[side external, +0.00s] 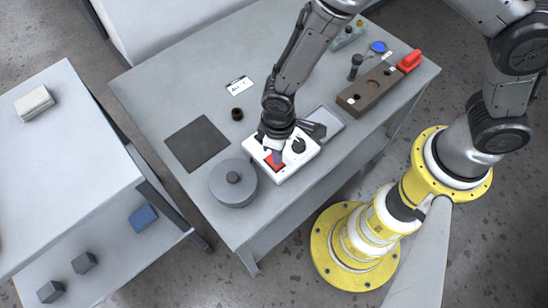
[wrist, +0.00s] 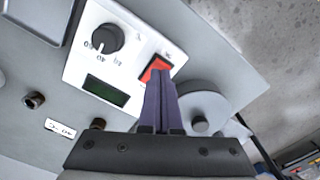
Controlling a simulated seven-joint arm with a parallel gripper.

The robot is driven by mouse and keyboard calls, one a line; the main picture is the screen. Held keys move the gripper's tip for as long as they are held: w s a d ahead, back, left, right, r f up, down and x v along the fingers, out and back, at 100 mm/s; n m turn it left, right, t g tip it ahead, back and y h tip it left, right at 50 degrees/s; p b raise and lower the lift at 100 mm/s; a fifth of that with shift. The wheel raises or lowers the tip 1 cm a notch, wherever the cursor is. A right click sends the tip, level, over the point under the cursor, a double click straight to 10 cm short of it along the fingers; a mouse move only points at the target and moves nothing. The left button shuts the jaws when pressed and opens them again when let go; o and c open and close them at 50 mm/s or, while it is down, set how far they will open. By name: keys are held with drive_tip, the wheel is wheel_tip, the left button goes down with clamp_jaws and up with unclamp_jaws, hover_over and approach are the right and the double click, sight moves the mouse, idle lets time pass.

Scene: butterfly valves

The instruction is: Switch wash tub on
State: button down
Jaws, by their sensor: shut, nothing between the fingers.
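The wash tub is a round grey vessel with a dark knob on its lid (side external: 232,186); it also shows in the wrist view (wrist: 212,102). Beside it sits a white control box (side external: 304,157), also in the wrist view (wrist: 88,62). The box carries a red rocker switch (wrist: 156,68), a dark round dial (wrist: 103,38) and a dark green display (wrist: 107,91). My gripper (wrist: 161,80) is shut and empty, its purple fingertips at the red switch and covering its lower part. I cannot tell whether they touch it. The switch also shows in the side view (side external: 273,164).
A dark square plate (side external: 197,143) lies left of the box, with a small dark ring (side external: 237,114) and a label (side external: 239,85) beyond. A brown block with holes (side external: 372,90) and a red handle (side external: 409,61) are at right. A lower side table (side external: 70,150) stands left.

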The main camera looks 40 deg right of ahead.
drive_tip(key=shift+f, duration=0.8)
idle(0.4)
drive_tip(key=shift+r, duration=3.5)
